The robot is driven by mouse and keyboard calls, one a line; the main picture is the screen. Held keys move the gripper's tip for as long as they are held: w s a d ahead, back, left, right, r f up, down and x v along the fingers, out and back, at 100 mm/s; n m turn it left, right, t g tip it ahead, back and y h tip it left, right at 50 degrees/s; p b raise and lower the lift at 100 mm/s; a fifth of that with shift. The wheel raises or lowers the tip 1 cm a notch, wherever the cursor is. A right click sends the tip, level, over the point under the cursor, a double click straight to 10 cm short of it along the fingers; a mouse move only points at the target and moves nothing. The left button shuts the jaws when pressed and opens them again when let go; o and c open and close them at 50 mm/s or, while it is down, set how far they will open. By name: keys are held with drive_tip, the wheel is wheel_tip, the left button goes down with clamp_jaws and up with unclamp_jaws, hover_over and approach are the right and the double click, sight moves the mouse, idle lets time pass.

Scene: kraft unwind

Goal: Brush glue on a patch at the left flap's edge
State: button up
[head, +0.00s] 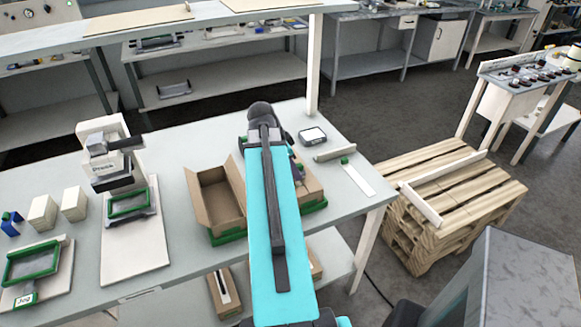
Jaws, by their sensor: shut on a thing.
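An open brown cardboard box (218,196) sits in a green holder (228,237) on the white bench. Its left flap (196,200) stands out along the left side. My gripper is hidden behind the arm, and no brush or glue can be made out.
A press (112,165) and a green-framed jig (32,262) stand at the left of the bench (165,285). A scale (312,136) and a white strip (358,181) lie right of the box. A pallet (455,205) stands on the floor at right.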

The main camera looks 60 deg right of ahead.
drive_tip(key=shift+s, duration=0.1)
idle(0.3)
drive_tip(key=shift+s+a, duration=0.5)
drive_tip(key=shift+s, duration=0.1)
drive_tip(key=shift+s+a, duration=0.1)
drive_tip(key=shift+s, duration=0.05)
drive_tip(key=shift+s+a, duration=0.4)
drive_tip(key=shift+s, duration=0.1)
drive_tip(key=shift+w+d, duration=0.1)
drive_tip(key=shift+d, duration=0.05)
idle(0.4)
drive_tip(key=shift+w+d, duration=0.35)
drive_tip(key=shift+w, duration=0.2)
drive_tip(key=shift+w+d, duration=0.1)
drive_tip(key=shift+w, duration=0.05)
drive_tip(key=shift+w+d, duration=0.4)
drive_tip(key=shift+w, duration=0.15)
drive_tip(key=shift+d, duration=0.1)
